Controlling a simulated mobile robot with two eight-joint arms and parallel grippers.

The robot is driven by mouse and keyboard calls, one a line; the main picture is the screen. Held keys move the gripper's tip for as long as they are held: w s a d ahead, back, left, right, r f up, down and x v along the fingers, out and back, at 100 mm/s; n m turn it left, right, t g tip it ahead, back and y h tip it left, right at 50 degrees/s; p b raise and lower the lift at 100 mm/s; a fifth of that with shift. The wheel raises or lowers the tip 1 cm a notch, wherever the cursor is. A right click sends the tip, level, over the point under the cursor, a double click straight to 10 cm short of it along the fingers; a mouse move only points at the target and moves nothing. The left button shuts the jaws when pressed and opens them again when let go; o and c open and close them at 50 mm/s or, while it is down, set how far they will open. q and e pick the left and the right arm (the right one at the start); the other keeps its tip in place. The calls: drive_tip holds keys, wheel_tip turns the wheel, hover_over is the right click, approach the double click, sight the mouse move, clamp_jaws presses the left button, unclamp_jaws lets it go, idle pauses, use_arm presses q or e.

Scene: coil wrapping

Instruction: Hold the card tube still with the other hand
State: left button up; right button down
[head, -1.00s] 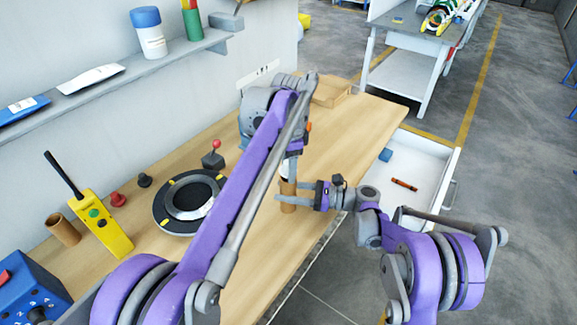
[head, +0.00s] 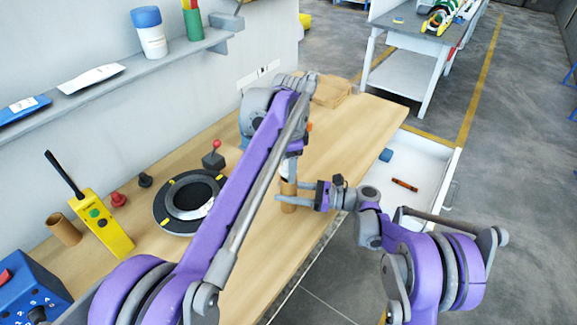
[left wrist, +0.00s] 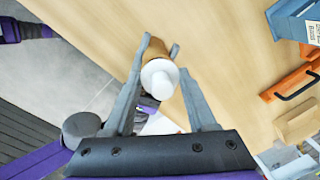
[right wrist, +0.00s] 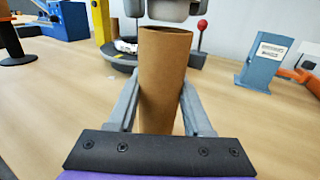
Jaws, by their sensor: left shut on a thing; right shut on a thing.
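The brown card tube (head: 288,203) stands upright near the table's front edge. My right gripper (head: 282,192) reaches it from the right and is shut on its sides. In the right wrist view the tube (right wrist: 163,80) sits between both fingers, its open top just below grey parts of my left gripper. My left gripper (left wrist: 166,58) is above the tube, pointing down, its fingers around a white cylinder (left wrist: 158,80). The brown tube (left wrist: 153,50) shows just beyond this cylinder. I cannot tell how far the cylinder enters the tube. My left arm partly hides this area in the head view.
A black ring-shaped stand (head: 160,208), a red-knobbed lever (head: 213,160), a yellow handset (head: 103,233) and another brown tube (head: 63,229) stand to the left. A cardboard box (head: 331,92) is behind. An open white drawer (head: 425,170) is at right. The table's front-right part is clear.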

idle(0.7)
idle(2.7)
drive_tip(key=shift+c, duration=1.2)
unclamp_jaws()
